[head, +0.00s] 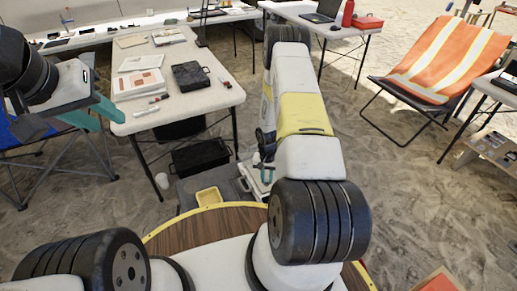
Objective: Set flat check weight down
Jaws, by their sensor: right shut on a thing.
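My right arm reaches forward through the middle of the head view. My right gripper (264,172), with small teal fingers, hangs beside the arm, above or at a pale flat-topped item (246,168) on the floor side of the table. It is shut on the flat check weight, which is too small and covered to make out clearly. I cannot tell whether the weight touches anything below. My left gripper (92,113) is at the left, its two teal fingers apart and empty, beside the near left edge of the white table (190,108).
The white table bears papers, a black case (190,76) and markers. A yellow tray (209,197) sits on a grey box below the arm. A black crate (200,157) stands under the table. An orange folding chair (440,60) is at right.

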